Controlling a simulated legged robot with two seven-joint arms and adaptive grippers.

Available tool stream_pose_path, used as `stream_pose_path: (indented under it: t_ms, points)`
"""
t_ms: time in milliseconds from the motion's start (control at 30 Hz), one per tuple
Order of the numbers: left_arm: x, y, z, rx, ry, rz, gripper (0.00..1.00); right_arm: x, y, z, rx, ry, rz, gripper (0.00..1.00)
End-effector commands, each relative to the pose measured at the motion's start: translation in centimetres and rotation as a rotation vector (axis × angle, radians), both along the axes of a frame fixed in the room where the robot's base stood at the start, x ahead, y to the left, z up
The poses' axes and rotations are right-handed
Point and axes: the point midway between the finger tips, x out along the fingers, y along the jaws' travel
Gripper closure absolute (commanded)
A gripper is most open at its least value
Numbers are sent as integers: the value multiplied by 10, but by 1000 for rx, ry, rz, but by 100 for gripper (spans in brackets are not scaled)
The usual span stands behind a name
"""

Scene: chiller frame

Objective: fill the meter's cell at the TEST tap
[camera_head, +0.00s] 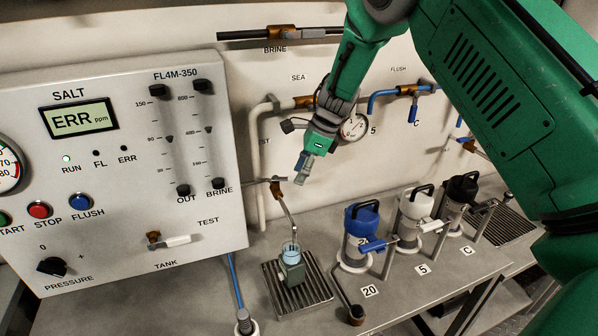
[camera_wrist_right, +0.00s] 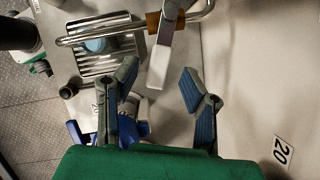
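The meter (camera_head: 291,272) is a small green unit on the drip tray, with a clear bluish cell (camera_head: 291,250) on top. I cannot tell how much liquid the cell holds. The TEST tap (camera_head: 276,190) has a brass body, and its thin spout bends down to just above the cell. In the wrist view its pale lever (camera_wrist_right: 160,65) appears between my right fingertips, with no clear contact. My right gripper (camera_head: 303,170) is open beside the tap, to its right; it also shows in the wrist view (camera_wrist_right: 159,72). My left gripper is not in view.
The drip tray (camera_head: 313,285) stands on the grey bench. The panel's display (camera_head: 79,119) reads ERR. Blue-topped (camera_head: 361,225), white-topped (camera_head: 414,215) and black-topped (camera_head: 458,195) bottles stand to the right. A gauge (camera_head: 354,127) and pipes line the wall behind my gripper.

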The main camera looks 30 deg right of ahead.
Motion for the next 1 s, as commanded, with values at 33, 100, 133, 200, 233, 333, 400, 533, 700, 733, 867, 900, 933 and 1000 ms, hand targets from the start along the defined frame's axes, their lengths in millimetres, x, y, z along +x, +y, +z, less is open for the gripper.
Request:
stream_pose_path:
  t_ms: [33, 100, 133, 200, 233, 333, 400, 533, 700, 733, 867, 900, 933, 1000]
  points:
    - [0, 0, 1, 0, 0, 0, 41, 1, 1, -3, 1, -1, 0, 62]
    - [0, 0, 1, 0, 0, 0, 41, 1, 2, -5, 0, -1, 0, 62]
    - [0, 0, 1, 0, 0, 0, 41, 1, 2, -6, -1, -1, 0, 62]
    - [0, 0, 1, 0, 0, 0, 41, 2, 2, -6, 0, 0, -1, 62]
    - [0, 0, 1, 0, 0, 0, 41, 2, 2, -6, 0, 0, -1, 62]
    - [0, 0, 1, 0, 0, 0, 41, 1, 2, -6, 0, 0, -1, 62]
    - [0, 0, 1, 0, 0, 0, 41, 1, 2, -6, 0, 0, -1, 73]
    - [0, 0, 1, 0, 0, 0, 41, 2, 2, -6, 0, 0, -1, 100]
    - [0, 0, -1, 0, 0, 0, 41, 4, 1, -7, 0, 0, 22, 100]
    - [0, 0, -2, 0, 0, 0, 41, 5, 0, -7, -1, -2, 41, 100]
    - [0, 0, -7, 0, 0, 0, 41, 12, -3, -8, -3, -3, 153, 100]
    - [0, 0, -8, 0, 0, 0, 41, 13, -4, -7, -1, -3, 180, 100]
    - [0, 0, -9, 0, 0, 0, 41, 14, -4, -7, -2, -3, 195, 100]
    - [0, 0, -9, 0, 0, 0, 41, 15, -5, -6, -2, -3, 217, 100]
